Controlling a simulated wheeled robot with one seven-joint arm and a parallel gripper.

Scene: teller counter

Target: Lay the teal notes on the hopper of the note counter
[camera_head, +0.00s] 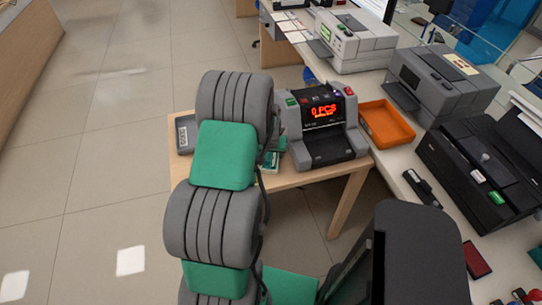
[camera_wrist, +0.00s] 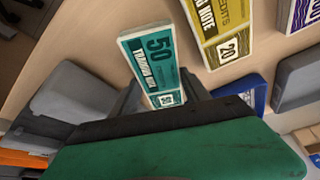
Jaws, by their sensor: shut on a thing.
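The teal notes (camera_wrist: 150,58) are a banded bundle marked 50, seen in the wrist view between the two dark fingers of my gripper (camera_wrist: 162,80). My gripper is shut on the bundle near its banded end. In the head view my arm hides most of the gripper, and a small part of the teal notes (camera_head: 268,165) shows beside it. I cannot tell whether the bundle is clear of the table. The note counter (camera_head: 327,152) is grey with a red display reading 0 PCS. It stands just right of the gripper, and its grey body (camera_wrist: 68,98) shows at left in the wrist view.
Yellow notes (camera_wrist: 222,38) and purple notes (camera_wrist: 298,88) lie near the teal bundle, with a blue object (camera_wrist: 246,91) between. An orange tray (camera_head: 388,125) stands right of the counter. A grey keypad-like device (camera_head: 185,133) sits at the wooden table's left edge. Grey machines line the right counter.

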